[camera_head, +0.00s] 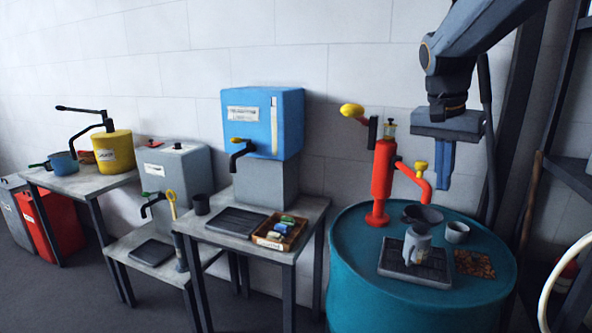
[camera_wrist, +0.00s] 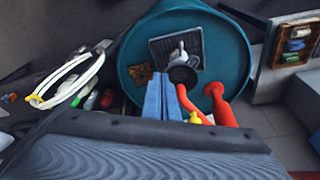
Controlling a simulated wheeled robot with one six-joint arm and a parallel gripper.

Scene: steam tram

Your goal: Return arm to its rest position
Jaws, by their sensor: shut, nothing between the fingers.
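My gripper (camera_head: 444,168) hangs from my arm above the right part of the teal drum (camera_head: 350,290) in the head view, fingers pointing down. Its blue fingers are together and empty. The gripper also shows in the wrist view (camera_wrist: 162,80), over the drum top. On the drum, a red hand pump (camera_head: 381,185) with yellow knobs stands left of the gripper. A grey jug-like vessel (camera_head: 417,242) stands on a black drip tray (camera_head: 400,270).
A brown patterned mat (camera_head: 474,264) lies at the drum's right. To the left, a table holds a blue dispenser (camera_head: 264,122) and a wooden box (camera_head: 278,233) of small items. A dark shelf frame (camera_head: 566,170) and a white hose (camera_head: 556,280) stand at the right.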

